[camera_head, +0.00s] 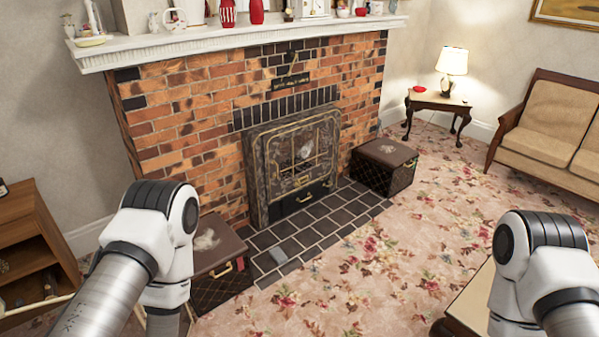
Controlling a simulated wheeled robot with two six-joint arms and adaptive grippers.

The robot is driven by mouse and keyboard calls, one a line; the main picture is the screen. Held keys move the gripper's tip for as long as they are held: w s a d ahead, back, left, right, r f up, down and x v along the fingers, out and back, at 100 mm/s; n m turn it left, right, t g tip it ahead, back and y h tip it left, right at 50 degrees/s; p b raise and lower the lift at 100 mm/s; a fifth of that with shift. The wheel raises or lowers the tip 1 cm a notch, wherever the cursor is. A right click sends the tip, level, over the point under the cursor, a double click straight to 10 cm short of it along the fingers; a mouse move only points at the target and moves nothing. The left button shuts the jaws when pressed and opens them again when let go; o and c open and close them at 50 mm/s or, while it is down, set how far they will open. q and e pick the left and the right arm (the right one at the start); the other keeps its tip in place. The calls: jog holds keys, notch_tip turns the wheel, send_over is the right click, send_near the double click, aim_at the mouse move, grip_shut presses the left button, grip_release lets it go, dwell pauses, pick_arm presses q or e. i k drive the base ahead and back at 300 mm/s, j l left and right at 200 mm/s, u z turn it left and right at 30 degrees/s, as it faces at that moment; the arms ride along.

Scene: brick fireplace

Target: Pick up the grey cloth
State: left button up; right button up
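A small flat grey piece (279,255), which looks like the grey cloth, lies on the dark hearth tiles near their front edge, just right of the left brown box. It is too small to tell its material. A pale, fluffy-looking patch (207,240) shows on top of the left box. My two arms come in from the lower left and lower right. Neither gripper is in view, and neither arm is seen touching the grey piece.
Brown boxes stand left (222,285) and right (384,167) of the fireplace (295,165). A wooden shelf unit (30,240) stands far left. A table edge (470,305) shows at lower right. The flowered carpet (380,265) in the middle is clear.

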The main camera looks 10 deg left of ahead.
aim_at(276, 253)
jog(key=i+j, duration=0.15)
jog(key=i, duration=0.3)
jog(key=i+j, duration=0.2)
jog(key=i, duration=0.25)
jog(key=i+j, duration=0.15)
jog(key=i, duration=0.3)
jog(key=i+j+z, duration=0.1)
jog(key=i, duration=0.35)
jog(key=i+j, duration=0.3)
jog(key=i, duration=0.15)
jog(key=i+j, duration=0.2)
jog(key=i, duration=0.25)
